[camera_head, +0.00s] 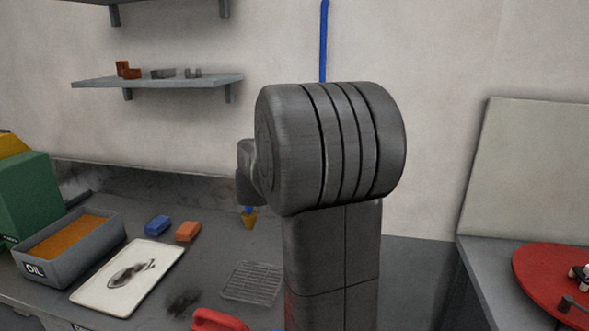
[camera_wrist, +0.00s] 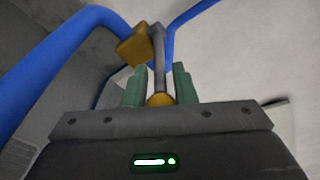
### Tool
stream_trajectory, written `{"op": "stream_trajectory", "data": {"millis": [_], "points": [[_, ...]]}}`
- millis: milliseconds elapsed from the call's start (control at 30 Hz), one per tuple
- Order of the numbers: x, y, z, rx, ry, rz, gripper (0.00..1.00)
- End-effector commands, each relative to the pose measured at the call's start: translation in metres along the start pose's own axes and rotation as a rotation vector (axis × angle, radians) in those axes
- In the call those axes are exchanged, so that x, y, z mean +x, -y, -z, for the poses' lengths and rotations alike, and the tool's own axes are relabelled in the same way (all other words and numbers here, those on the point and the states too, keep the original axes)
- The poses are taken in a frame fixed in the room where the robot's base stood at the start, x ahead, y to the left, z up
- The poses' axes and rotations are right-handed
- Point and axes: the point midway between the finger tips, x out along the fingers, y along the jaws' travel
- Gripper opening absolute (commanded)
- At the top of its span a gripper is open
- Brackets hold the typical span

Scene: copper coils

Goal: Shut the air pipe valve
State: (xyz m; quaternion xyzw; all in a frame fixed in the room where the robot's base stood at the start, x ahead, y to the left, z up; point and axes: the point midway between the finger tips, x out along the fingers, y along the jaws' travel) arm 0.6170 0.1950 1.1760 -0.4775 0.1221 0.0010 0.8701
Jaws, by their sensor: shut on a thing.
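The blue air pipe (camera_wrist: 55,62) curves through the wrist view, and a brass-yellow valve body (camera_wrist: 133,47) sits on it. A grey valve lever (camera_wrist: 159,62) runs from the valve down to a yellow end (camera_wrist: 160,99). My gripper (camera_wrist: 160,84) has its two green fingers on either side of the lever and is shut on it near the yellow end. In the head view the pipe (camera_head: 323,40) runs up the wall, and a small brass-yellow piece (camera_head: 249,219) shows low beside my arm. My arm hides the rest of the valve and my fingers there.
The bench on the left holds an oil tray (camera_head: 68,262), a white board (camera_head: 95,291), blue (camera_head: 158,225) and orange (camera_head: 188,231) blocks and a wire grid (camera_head: 253,283). A shelf (camera_head: 160,82) hangs above. A red disc (camera_head: 540,270) is at right.

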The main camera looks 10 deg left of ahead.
Motion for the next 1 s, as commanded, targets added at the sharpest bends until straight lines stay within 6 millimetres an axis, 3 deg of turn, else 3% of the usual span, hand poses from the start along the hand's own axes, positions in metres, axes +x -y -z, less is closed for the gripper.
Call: {"op": "stream_trajectory", "data": {"millis": [767, 800, 1000], "points": [[-0.0027, -0.0024, -0.0072, 0.02, -0.069, 0.048, 0.0], [-0.0027, -0.0023, -0.0072, 0.02, -0.069, 0.048, 0.32], [-0.0026, -0.0029, -0.0064, 0.019, -0.071, 0.047, 0.33]]}}
